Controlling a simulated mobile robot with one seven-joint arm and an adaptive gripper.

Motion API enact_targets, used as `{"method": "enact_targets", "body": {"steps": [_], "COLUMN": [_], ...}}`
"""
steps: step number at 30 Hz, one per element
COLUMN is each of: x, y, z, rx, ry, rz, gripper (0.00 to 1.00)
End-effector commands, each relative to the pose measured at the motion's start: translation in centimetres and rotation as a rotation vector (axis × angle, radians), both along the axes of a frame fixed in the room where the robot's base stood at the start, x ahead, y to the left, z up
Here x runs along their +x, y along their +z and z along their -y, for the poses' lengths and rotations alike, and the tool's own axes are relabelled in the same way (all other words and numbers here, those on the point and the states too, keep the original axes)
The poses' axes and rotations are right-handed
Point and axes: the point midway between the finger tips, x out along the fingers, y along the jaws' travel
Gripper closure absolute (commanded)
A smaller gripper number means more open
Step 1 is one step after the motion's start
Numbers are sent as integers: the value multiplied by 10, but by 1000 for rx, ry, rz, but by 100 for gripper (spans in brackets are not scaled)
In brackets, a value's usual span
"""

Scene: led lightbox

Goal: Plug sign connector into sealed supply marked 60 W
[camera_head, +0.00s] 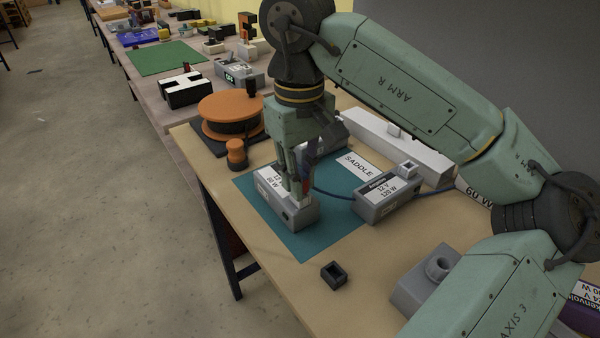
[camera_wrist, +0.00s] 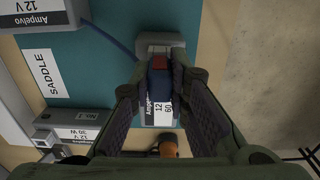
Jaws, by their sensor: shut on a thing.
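My gripper (camera_head: 300,192) is shut on the sign connector, a dark blue plug with a red part (camera_wrist: 159,68). The fingers sit on both sides of it, over the near end of the grey supply labelled 12 V 60 W (camera_head: 272,182). The supply lies on the teal mat (camera_head: 312,245); its white label shows in the wrist view (camera_wrist: 160,108) below the connector. The connector is over or at the raised grey block (camera_wrist: 160,42) on the supply's end. The fingers hide the contact, so I cannot tell whether it is seated.
A 12 V 120 W supply (camera_head: 388,204) stands to the right, and a 30 W supply (camera_wrist: 72,136) shows in the wrist view. A blue cable (camera_head: 334,194) crosses the mat between supplies. A SADDLE card (camera_head: 358,166), orange spool (camera_head: 230,107) and small black block (camera_head: 334,275) are nearby.

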Motion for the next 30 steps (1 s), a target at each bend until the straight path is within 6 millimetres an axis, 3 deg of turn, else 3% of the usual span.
{"method": "enact_targets", "body": {"steps": [1, 11, 30], "x": [0, 0, 0], "y": [-11, -13, 8], "z": [1, 2, 1], "rx": [13, 12, 12], "ry": [-3, -5, -3], "rz": [-12, -12, -10], "gripper": [100, 100, 100]}}
